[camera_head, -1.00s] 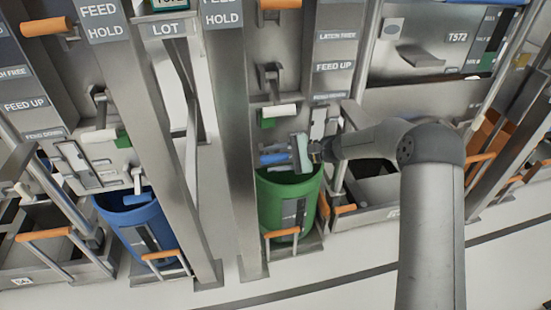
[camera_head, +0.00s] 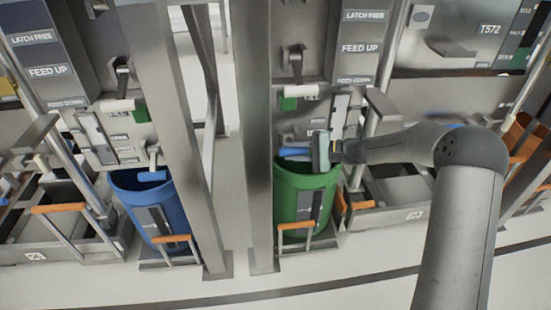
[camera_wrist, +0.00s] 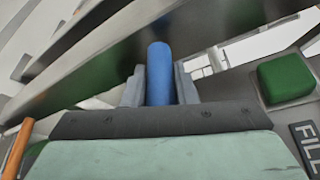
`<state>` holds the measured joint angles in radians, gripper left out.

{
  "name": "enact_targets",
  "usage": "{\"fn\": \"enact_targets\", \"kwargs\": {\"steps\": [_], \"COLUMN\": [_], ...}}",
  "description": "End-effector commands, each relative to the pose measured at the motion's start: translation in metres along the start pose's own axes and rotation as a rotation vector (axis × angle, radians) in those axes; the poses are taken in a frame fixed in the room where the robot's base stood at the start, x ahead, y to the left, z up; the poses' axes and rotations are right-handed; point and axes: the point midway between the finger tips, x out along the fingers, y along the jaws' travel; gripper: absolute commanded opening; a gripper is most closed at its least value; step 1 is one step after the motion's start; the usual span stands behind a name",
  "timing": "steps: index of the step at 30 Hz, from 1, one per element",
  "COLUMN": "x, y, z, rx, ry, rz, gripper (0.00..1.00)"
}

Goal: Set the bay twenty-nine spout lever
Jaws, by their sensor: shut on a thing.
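The spout lever above the green bin has a blue handle (camera_head: 294,152). In the wrist view the blue handle (camera_wrist: 160,72) stands between the two grey fingers. My gripper (camera_head: 312,152) is shut on this handle, just above the rim of the green bin (camera_head: 296,186). The wrist view shows the gripper's fingers (camera_wrist: 160,88) on both sides of the handle. The lever's base is hidden. I cannot read a bay number twenty-nine.
A green block (camera_head: 289,103), marked FILL in the wrist view, sits above the lever. A blue bin (camera_head: 152,215) with its own blue-handled lever (camera_head: 152,175) stands to the left. A steel post (camera_head: 251,140) stands close to the left of the green bin. Orange-gripped handles (camera_head: 296,227) stick out in front.

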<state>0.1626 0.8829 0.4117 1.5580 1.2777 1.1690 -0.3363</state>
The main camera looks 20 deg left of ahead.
Motion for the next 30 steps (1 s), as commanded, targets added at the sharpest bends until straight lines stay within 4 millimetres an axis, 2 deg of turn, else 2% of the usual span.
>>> {"fn": "enact_targets", "kwargs": {"steps": [1, 14, 30], "x": [-0.004, -0.001, 0.004], "y": [0.016, 0.040, 0.048], "z": [-0.008, -0.023, -0.036], "rx": [-0.035, -0.389, -0.392], "ry": [0.008, 0.014, 0.019], "rz": [-0.020, -0.167, -0.167], "gripper": [0.00, 0.00, 0.00]}}
